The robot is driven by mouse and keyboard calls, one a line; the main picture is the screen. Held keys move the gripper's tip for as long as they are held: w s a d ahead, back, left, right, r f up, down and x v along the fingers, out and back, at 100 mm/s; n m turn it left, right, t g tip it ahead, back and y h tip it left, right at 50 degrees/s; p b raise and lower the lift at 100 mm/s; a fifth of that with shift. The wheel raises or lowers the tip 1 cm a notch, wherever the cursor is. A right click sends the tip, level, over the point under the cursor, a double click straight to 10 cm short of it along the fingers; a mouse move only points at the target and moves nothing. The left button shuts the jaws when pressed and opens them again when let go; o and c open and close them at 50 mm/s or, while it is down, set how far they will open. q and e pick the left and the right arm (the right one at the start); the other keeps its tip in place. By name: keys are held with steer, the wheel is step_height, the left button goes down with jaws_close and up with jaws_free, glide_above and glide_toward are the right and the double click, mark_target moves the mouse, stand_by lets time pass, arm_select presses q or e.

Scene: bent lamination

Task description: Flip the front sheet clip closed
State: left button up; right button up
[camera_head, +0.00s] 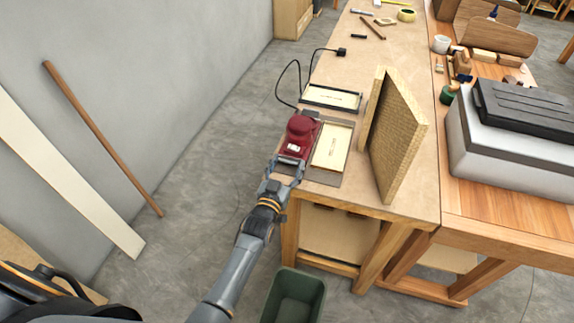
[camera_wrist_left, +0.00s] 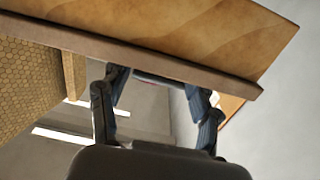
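A red sander (camera_head: 300,135) stands on a dark mat or tray near the table's left edge. A grey metal part at its near end, possibly the front sheet clip, lies right at my left gripper (camera_head: 287,168), too small to make out whether it is flipped open or closed. In the left wrist view my left gripper (camera_wrist_left: 158,92) has its two fingers spread apart, with a thin reddish strip in the gap beyond them. Whether the fingers touch the sander I cannot tell. My right gripper is not in view.
A black cable (camera_head: 292,72) runs behind the sander. A green bin (camera_head: 296,296) stands on the floor by the table.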

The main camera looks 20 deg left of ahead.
arm_select(q)
steer(key=shift+r+p, duration=0.2)
steer(key=shift+p, duration=0.2)
steer(key=g+p, duration=0.1)
steer(key=p, duration=0.2)
steer(key=r+g+p, duration=0.1)
steer(key=g+p, duration=0.1)
steer(key=p, duration=0.1)
steer(key=r+g+p, duration=0.1)
steer(key=p, duration=0.3)
steer(key=shift+w+r+g, duration=0.1)
steer(key=shift+w+g, duration=0.25)
steer(key=shift+g, duration=0.05)
steer(key=shift+w+g+p, duration=0.15)
steer(key=shift+g+p, duration=0.25)
steer(key=shift+w+g+p, duration=0.25)
steer(key=shift+g+p, duration=0.1)
steer(key=shift+g, duration=0.55)
steer(key=g, duration=0.2)
steer(key=w+g, duration=0.1)
steer(key=shift+r, duration=0.25)
steer(key=shift+w+g, duration=0.25)
steer(key=shift+g, duration=0.95)
steer(key=o, duration=1)
steer(key=shift+o, duration=0.2)
